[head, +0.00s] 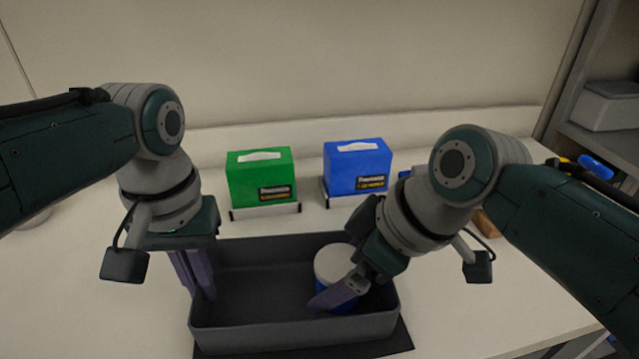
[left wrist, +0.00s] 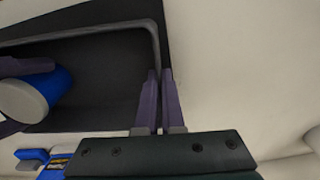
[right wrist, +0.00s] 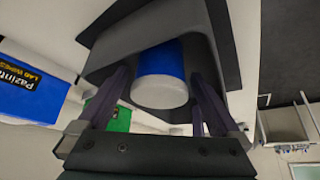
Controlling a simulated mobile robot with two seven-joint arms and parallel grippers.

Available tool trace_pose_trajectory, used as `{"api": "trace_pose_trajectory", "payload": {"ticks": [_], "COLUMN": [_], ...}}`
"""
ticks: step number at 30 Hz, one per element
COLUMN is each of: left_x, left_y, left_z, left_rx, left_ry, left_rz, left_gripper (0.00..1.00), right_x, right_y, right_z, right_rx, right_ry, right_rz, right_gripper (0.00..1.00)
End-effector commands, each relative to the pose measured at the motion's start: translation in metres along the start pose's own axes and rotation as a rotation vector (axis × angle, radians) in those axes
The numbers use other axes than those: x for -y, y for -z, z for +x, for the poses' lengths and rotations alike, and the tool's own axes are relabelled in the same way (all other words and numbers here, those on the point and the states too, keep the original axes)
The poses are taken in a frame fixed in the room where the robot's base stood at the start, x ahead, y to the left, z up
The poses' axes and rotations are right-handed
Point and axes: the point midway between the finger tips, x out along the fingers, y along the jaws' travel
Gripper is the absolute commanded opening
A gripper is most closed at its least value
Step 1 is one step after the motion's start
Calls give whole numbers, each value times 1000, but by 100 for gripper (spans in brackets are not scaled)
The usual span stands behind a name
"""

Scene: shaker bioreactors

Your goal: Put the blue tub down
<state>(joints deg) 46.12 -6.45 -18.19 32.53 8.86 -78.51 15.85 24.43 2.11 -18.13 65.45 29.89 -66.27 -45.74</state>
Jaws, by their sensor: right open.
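The blue tub (head: 343,303) with a white lid stands inside the dark grey bin (head: 295,333), towards its right end. It shows in the right wrist view (right wrist: 162,62) and at the left edge of the left wrist view (left wrist: 57,82). My right gripper (head: 335,290) is open, with its fingers apart on either side of the tub; a gap shows beside it in the right wrist view (right wrist: 160,98). My left gripper (head: 195,275) is at the bin's left wall, its fingers close together with the wall's rim between them in the left wrist view (left wrist: 160,85).
The bin stands on a dark mat (head: 390,343) on the white table. Behind it are a green box (head: 260,175) and a blue box (head: 356,165) in white holders. A shelf with a grey container (head: 605,105) is at far right. The table left of the bin is clear.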

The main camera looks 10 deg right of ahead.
Motion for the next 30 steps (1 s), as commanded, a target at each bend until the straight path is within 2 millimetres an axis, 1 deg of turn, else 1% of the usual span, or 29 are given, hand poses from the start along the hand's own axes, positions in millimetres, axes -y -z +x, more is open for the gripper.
{"api": "trace_pose_trajectory", "payload": {"ticks": [4,8,11,18,21,24,27,30], "left_x": [0,0,0,0,0,0,0,0], "left_y": [0,0,0,0,0,0,0,0], "left_z": [0,0,0,0,0,0,0,0], "left_rx": [0,0,0,0,0,0,-1,-1], "left_ry": [0,0,0,0,0,0,0,0], "left_rz": [0,0,0,0,0,0,0,0], "left_gripper": [0,0,0,0,0,0,0,0], "right_x": [0,-2,-1,-2,-1,-1,0,8], "right_y": [1,1,1,1,1,1,0,-8], "right_z": [-5,-19,-35,-84,-101,-114,-120,-118], "right_rx": [-1,-2,0,-2,-1,-1,1,13], "right_ry": [-1,-3,-5,-5,-4,-2,-2,-6], "right_rz": [0,-1,-3,-1,-2,0,3,32], "right_gripper": [100,100,100,100,100,100,100,100]}}
